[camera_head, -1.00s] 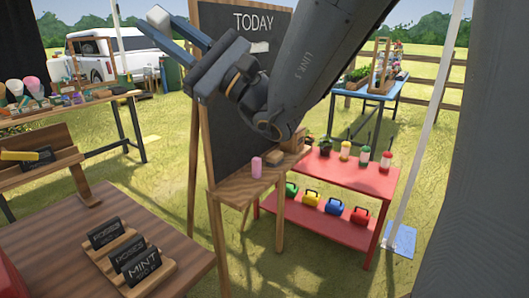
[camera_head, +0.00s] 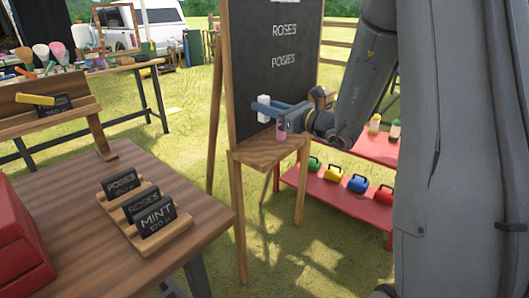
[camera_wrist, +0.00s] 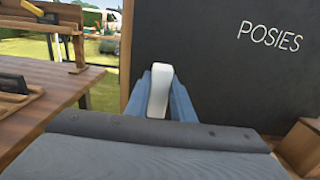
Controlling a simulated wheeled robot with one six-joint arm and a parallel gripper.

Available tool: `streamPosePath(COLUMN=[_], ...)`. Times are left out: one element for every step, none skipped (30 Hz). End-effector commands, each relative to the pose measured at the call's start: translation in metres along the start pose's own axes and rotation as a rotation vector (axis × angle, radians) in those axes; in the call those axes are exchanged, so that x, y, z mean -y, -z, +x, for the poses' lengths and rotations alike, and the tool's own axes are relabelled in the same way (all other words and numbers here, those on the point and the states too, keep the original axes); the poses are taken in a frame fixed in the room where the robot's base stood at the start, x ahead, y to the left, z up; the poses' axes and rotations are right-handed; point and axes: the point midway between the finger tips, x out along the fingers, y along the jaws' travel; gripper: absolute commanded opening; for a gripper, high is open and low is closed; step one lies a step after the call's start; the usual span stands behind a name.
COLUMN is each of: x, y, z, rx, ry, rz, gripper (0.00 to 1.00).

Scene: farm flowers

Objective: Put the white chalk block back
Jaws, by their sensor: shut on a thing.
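The white chalk block (camera_head: 263,108) is held upright between the blue fingers of my gripper (camera_head: 265,108), in front of the lower part of the chalkboard (camera_head: 270,60). In the wrist view the white block (camera_wrist: 159,90) stands between the two fingertips. The gripper is shut on it. The block is above the wooden ledge (camera_head: 258,152) of the easel and apart from it. A pink chalk block (camera_head: 281,132) is on the ledge, partly hidden behind my gripper. The board reads ROSES and POSIES.
A wooden table (camera_head: 75,215) at the left holds a rack (camera_head: 165,237) of small name signs. A red shelf (camera_head: 335,195) with several coloured watering cans stands right of the easel. The ledge's front part is bare.

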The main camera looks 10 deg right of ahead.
Motion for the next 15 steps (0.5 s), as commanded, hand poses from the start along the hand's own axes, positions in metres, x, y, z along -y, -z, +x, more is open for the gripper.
streamPosePath(x=[0.002, 0.002, 0.002, 0.002, 0.002, 0.002, 0.002, 0.002, 0.002, 0.002, 0.002, 0.002, 0.002, 0.002, 0.002], y=[0.008, 0.013, 0.02, 0.025, 0.031, 0.038, 0.043, 0.047, 0.052, 0.055, 0.057, 0.059, 0.06, 0.062, 0.065], z=[0.0, 0.0, -0.001, -0.001, -0.001, -0.001, -0.001, -0.001, -0.001, -0.001, -0.001, -0.001, -0.001, -0.001, -0.001], rx=[-0.005, -0.007, -0.008, -0.008, -0.008, -0.008, -0.008, -0.007, -0.006, -0.005, -0.005, -0.005, -0.005, -0.005, -0.005], ry=[0.002, 0.002, 0.002, 0.002, 0.002, 0.003, 0.003, 0.003, 0.003, 0.003, 0.003, 0.003, 0.002, 0.002, 0.002], rz=[0.007, 0.01, 0.011, 0.011, 0.012, 0.011, 0.011, 0.01, 0.009, 0.009, 0.008, 0.007, 0.007, 0.007, 0.007], gripper=[0.0, 0.0, 0.0, 0.0, 0.0, 0.0, 0.0, 0.0, 0.0, 0.0, 0.0, 0.0, 0.0, 0.0, 0.0])
